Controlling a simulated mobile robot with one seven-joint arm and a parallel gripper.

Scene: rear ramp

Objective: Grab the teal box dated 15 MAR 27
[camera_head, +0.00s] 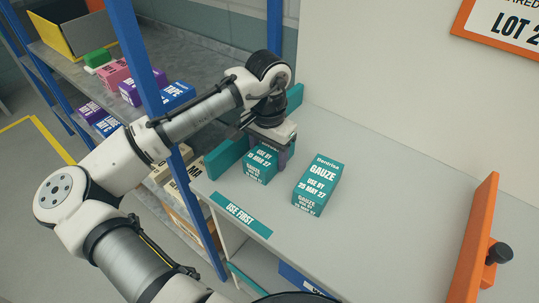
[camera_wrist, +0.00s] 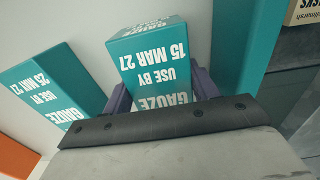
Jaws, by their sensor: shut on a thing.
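The teal box dated 15 MAR 27 (camera_head: 261,163) stands on the light grey shelf top, at the left of the two boxes there. My gripper (camera_head: 273,140) comes down on it from above and is shut on it. In the wrist view the same box (camera_wrist: 155,62) sits between the purple fingers, with "USE BY 15 MAR 27" readable. I cannot tell whether it is lifted off the surface. A second teal gauze box (camera_head: 318,185), dated 25 MAR 27, stands to its right, apart from it; it also shows in the wrist view (camera_wrist: 52,95).
A teal "USE FIRST" label (camera_head: 241,214) is on the shelf's front edge. A teal side panel (camera_head: 226,157) stands close left of the held box. An orange divider (camera_head: 473,245) with a black knob is at right. The surface between the second box and divider is clear.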

